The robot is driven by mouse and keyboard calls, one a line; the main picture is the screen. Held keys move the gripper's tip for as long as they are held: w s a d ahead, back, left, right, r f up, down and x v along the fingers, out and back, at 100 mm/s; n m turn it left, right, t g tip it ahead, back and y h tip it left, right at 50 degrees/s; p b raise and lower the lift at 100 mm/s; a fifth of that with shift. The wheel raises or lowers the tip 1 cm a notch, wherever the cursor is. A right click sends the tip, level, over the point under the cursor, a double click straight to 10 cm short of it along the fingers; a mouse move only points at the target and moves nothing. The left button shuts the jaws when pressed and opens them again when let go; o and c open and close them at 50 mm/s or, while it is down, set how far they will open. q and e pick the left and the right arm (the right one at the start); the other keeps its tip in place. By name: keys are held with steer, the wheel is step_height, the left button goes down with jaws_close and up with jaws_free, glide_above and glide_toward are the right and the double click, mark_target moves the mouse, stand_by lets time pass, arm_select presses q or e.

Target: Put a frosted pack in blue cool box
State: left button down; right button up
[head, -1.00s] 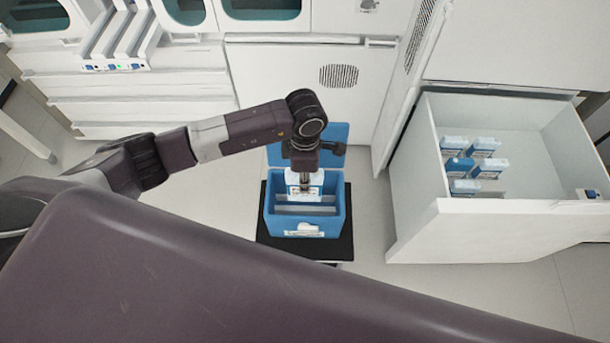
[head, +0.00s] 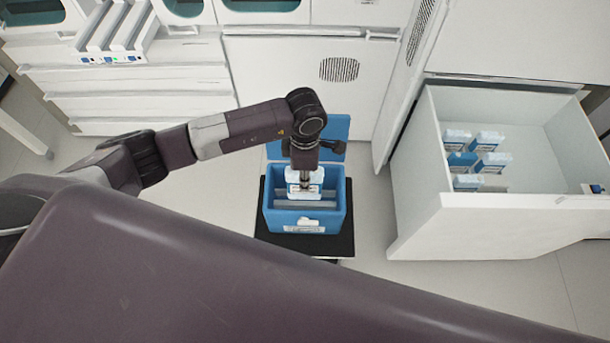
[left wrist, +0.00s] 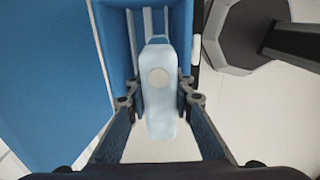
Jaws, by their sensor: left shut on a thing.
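The blue cool box (head: 305,219) stands open on a black stand in the middle of the head view, its lid (head: 338,130) up at the back. My left gripper (head: 304,183) points down over the box's opening. It is shut on a pale, frosted-looking pack (head: 292,190). In the left wrist view the pack (left wrist: 158,95) sits between the two fingers of my left gripper (left wrist: 160,88), with the blue cool box (left wrist: 117,25) behind it. Whether the pack touches the inside of the box cannot be told. My right gripper is out of view.
An open white drawer (head: 490,208) at the right holds several white and blue packs (head: 490,162). The black stand (head: 262,243) lies under the box. White cabinets (head: 300,75) stand behind, and a rack (head: 113,35) stands at the back left.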

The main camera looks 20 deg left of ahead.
mark_target(305, 197)
arm_select(q)
steer(key=shift+f+b, duration=1.3)
steer(key=shift+f, duration=0.25)
steer(key=shift+f+b, duration=1.45)
steer(key=shift+f, duration=0.15)
steer(key=shift+f, duration=0.2)
steer(key=shift+f+b, duration=1.55)
steer(key=shift+b, duration=0.1)
steer(key=shift+f, duration=0.1)
steer(key=shift+f+b, duration=1.15)
